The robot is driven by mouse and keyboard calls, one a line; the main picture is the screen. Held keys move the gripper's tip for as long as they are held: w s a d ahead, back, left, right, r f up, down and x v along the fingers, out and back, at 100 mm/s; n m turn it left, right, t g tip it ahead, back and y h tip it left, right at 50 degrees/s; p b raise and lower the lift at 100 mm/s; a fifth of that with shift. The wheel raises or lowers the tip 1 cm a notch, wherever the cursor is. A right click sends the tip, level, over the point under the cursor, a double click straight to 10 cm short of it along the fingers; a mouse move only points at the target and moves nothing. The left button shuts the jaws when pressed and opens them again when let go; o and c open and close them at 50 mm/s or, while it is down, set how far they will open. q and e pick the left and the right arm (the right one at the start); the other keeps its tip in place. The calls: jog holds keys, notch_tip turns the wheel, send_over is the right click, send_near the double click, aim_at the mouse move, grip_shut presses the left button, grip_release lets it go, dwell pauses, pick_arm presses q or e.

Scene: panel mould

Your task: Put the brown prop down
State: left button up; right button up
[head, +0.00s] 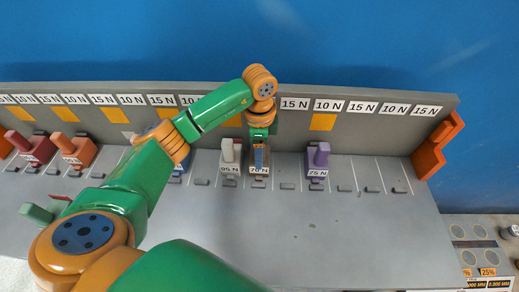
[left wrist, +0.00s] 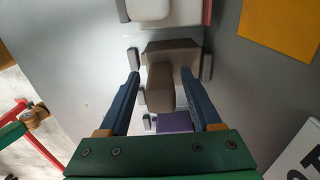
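The brown prop (head: 259,183), marked 70 N, stands on the grey panel (head: 330,240) near its back wall, mostly behind my left gripper in the head view. In the left wrist view the brown prop (left wrist: 162,90) shows its wide base and narrower upright part. My left gripper (left wrist: 161,74) has its two blue fingers spread on either side of the upright part, with gaps visible on both sides. In the head view the left gripper (head: 261,156) points down over the prop. My right gripper is not in view.
A pale grey prop (head: 230,157) marked 95 N stands close on the left. A purple prop (head: 318,160) marked 75 N stands to the right. Red and orange props (head: 77,150) stand further left. An orange bracket (head: 436,146) is at the panel's right end. The front right is clear.

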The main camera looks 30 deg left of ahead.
pick_arm(q)
jog(key=shift+r, duration=0.2)
notch_tip(320, 180, up, 5)
jog(key=shift+w+f+b, duration=0.1)
jog(key=shift+b, duration=0.3)
notch_tip(320, 180, up, 6)
jog(key=shift+r+p, duration=0.1)
jog(key=shift+p, duration=0.85)
jog(key=shift+r, duration=0.45)
